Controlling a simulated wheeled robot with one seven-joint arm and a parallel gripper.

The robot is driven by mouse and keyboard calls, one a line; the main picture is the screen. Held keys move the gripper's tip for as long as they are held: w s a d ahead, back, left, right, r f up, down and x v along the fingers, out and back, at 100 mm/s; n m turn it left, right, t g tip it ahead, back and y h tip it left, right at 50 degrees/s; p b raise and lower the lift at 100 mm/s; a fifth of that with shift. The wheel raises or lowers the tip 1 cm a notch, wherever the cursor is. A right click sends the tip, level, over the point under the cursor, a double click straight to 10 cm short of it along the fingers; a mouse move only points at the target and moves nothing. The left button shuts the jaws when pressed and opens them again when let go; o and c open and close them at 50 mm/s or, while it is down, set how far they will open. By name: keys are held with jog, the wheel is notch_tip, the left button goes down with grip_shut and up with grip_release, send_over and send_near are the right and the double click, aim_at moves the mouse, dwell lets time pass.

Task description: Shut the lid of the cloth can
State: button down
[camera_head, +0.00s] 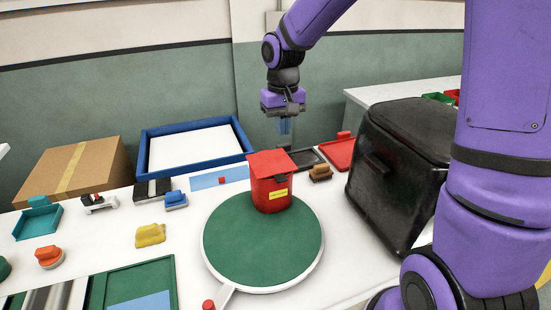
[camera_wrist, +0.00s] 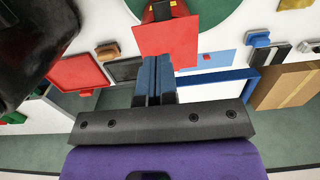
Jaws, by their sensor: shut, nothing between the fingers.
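The red cloth can (camera_head: 272,194) stands upright on the green round turntable, with a yellow label on its front. Its red lid (camera_head: 270,163) lies over the top, with a dark latch at the front edge. The lid looks down or nearly down; I cannot tell whether it is fully flush. In the wrist view the lid (camera_wrist: 165,42) is a red panel just beyond my fingertips. My gripper (camera_head: 285,139) is shut and empty, pointing down above and behind the can, apart from the lid as far as I can see. Its closed blue fingers show in the wrist view (camera_wrist: 154,72).
The turntable (camera_head: 235,245) has a white rim. A black box-shaped bag (camera_head: 400,170) stands right of the can. A brown brush (camera_head: 320,173) and red tray (camera_head: 340,153) lie behind it. A blue-rimmed tray (camera_head: 190,133) and cardboard box (camera_head: 80,170) stand at the back left.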

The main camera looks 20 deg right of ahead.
aim_at(283, 178)
jog(key=f, duration=1.4)
jog(key=shift+s, duration=0.3)
jog(key=shift+r, duration=0.1)
jog(key=shift+s+f, duration=0.1)
jog(key=shift+f, duration=0.4)
jog(key=shift+r, duration=0.1)
jog(key=s+d+r+t, duration=0.1)
jog(key=s+r, duration=0.2)
jog(key=r, duration=0.7)
jog(key=s+d+r+t, duration=0.1)
jog(key=s+r, duration=0.1)
jog(key=r, duration=0.9)
jog(key=s+d+r+t, duration=0.2)
jog(key=s+d+r, duration=0.1)
jog(key=s, duration=0.7)
jog(key=s+d+r+t, duration=0.2)
jog(key=s+r, duration=0.3)
jog(key=s, duration=0.5)
jog(key=shift+s+d+r, duration=0.2)
jog(key=shift+d, duration=0.2)
